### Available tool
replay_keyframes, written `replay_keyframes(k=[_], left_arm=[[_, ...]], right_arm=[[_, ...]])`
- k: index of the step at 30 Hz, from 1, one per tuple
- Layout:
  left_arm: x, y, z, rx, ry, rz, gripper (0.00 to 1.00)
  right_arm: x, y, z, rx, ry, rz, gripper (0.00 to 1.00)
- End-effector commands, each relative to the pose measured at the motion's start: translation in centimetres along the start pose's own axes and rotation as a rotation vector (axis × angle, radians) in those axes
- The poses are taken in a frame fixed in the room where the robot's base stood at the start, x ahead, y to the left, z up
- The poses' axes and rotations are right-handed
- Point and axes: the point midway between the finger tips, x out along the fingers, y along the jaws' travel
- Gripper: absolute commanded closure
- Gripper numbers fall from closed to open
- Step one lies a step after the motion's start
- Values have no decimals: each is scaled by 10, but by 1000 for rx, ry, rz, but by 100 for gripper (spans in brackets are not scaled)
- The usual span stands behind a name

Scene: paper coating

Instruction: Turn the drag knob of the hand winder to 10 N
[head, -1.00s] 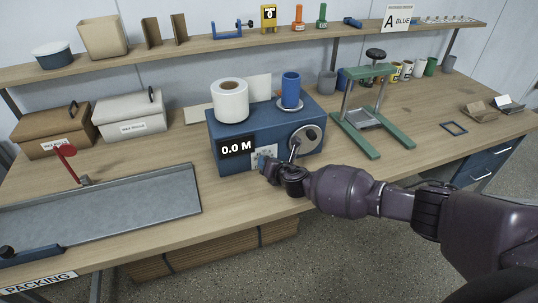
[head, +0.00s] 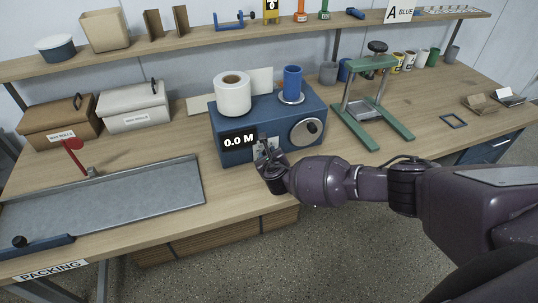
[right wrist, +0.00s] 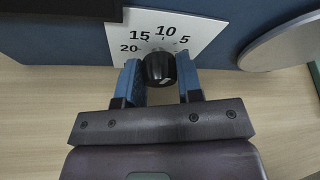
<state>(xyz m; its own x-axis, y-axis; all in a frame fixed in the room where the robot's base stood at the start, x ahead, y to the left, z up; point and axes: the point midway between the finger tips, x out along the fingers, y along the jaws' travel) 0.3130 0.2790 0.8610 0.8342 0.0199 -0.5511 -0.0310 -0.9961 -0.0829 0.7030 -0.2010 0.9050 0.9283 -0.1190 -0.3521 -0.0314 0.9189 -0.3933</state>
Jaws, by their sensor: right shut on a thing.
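The hand winder is a blue box (head: 285,120) on the bench, with a "0.0 M" display (head: 240,141) and a grey crank disc (head: 307,132). Its white dial plate (head: 270,146) is partly covered by my right gripper (head: 268,162) in the head view. In the right wrist view the plate (right wrist: 187,22) reads 20, 15, 10, 5. The black drag knob (right wrist: 160,70) sits below these numbers, between the blue fingers of my right gripper (right wrist: 158,78), which is shut on it. I cannot tell exactly where the knob points. My left gripper is not in view.
A white roll (head: 232,93) and a blue cup (head: 292,82) stand on the winder. A green press frame (head: 372,64) stands to its right. A grey tray (head: 110,198) lies to the left. The bench's front edge runs beneath my right arm.

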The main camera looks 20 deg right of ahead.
Motion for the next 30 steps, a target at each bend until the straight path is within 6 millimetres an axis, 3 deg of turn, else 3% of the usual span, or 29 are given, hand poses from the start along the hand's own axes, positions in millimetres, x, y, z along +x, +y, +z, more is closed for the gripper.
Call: replay_keyframes(k=[9,27,28,30], left_arm=[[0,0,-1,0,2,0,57],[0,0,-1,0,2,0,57],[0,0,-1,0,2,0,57],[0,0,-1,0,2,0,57]], right_arm=[[0,1,-1,-137,0,-56,90],[0,1,-1,-173,0,-70,90],[0,1,-1,-173,0,-70,65],[0,1,-1,-172,0,-70,54]])
